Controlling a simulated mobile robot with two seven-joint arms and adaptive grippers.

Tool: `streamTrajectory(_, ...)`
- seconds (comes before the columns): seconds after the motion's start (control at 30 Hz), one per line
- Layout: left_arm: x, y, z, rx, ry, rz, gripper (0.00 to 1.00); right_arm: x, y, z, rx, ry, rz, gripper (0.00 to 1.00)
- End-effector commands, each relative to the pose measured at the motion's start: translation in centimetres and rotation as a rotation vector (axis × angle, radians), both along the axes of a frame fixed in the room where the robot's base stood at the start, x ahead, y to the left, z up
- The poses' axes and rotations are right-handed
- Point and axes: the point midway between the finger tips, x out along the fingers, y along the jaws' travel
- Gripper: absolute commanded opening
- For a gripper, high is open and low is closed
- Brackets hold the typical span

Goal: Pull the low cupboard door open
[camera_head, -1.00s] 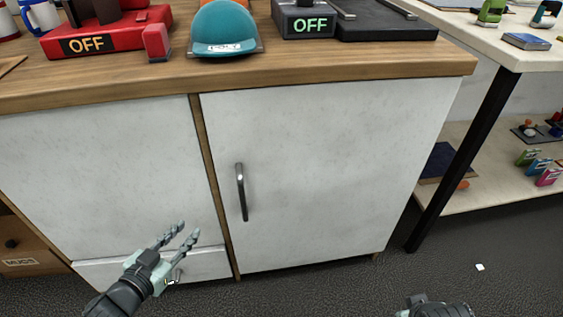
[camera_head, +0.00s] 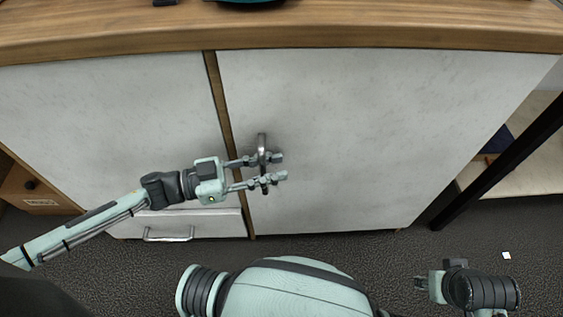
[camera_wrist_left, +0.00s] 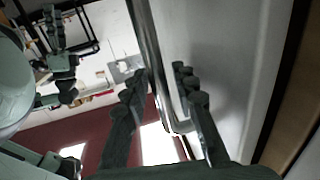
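The low cupboard door (camera_head: 370,130) is a white panel under the wooden counter, shut flush in its frame. Its dark metal bar handle (camera_head: 262,142) stands upright near the door's left edge. My left gripper (camera_head: 281,167) is at the handle, its two fingers parted. In the left wrist view, the handle (camera_wrist_left: 149,45) runs between the two fingers (camera_wrist_left: 160,72), with a finger on either side. I cannot tell whether either finger touches it. My right gripper (camera_head: 422,287) is low at the right, away from the door; its fingers are hardly visible.
A second white panel (camera_head: 100,120) is left of the door, with a low drawer (camera_head: 195,222) and its handle beneath. The wooden counter edge (camera_head: 330,38) runs above. A black table leg (camera_head: 500,165) stands to the right. Dark floor (camera_head: 420,250) lies clear before the door.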

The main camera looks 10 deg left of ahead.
Motion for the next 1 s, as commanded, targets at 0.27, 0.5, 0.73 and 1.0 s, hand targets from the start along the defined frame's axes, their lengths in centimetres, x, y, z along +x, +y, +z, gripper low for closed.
streamTrajectory(0.27,1.0,-1.9,0.0,-0.001,0.0,0.001,0.28,0.3,0.0,-0.4,0.001,0.0,-0.001,0.4)
streamTrajectory(0.5,1.0,-1.9,0.0,0.0,0.001,0.002,0.25,0.6,0.1,-0.2,0.005,-0.007,-0.002,0.4)
streamTrajectory(0.73,1.0,-1.9,0.0,0.0,0.001,0.002,0.0,0.6,0.2,-0.2,0.006,-0.008,-0.002,0.4)
streamTrajectory(1.0,1.0,-1.9,0.0,0.0,0.001,0.002,0.0,0.5,0.2,-0.2,0.006,-0.007,-0.002,0.4)
